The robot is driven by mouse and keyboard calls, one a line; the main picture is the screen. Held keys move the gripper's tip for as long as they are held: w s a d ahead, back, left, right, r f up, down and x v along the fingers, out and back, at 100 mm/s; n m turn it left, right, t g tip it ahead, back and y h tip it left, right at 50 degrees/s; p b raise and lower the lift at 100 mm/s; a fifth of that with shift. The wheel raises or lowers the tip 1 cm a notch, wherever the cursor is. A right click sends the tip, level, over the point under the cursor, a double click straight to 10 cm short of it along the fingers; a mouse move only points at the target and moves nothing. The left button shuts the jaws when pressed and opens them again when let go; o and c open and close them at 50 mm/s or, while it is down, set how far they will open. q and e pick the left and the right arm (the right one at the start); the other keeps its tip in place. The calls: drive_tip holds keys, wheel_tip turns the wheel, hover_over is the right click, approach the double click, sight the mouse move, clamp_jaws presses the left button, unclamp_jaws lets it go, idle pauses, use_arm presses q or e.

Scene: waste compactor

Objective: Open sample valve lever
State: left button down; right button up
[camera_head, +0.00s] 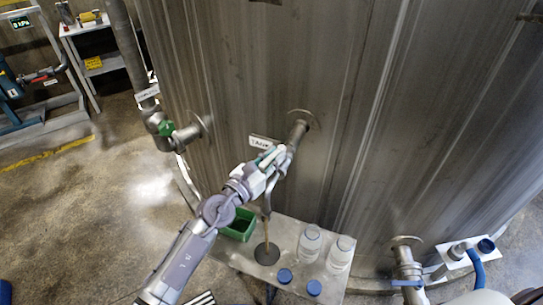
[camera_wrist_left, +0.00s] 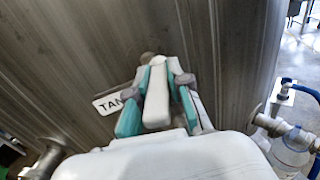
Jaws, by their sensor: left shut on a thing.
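My left gripper (camera_head: 275,157) is at the sample valve on the tank's side, with its fingers closed around the lever. The sample valve's pipe (camera_head: 299,130) comes out of a round flange on the tank wall and runs down-left behind the gripper. In the left wrist view the teal and white fingers (camera_wrist_left: 157,88) reach up close to the tank wall, beside a white tag reading "TAN" (camera_wrist_left: 113,102). My right gripper is not in view.
Below the valve, a metal shelf (camera_head: 222,252) carries a green bin (camera_head: 239,226), clear bottles (camera_head: 310,242) and blue caps (camera_head: 285,276). A green-handled valve (camera_head: 167,128) is at left. A blue-handled valve (camera_head: 408,283) is at lower right. Open floor lies left.

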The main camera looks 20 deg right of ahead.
use_arm(q)
drive_tip(key=c, duration=1.1)
unclamp_jaws()
drive_tip(key=shift+d, duration=0.1)
drive_tip(key=v, duration=1.2)
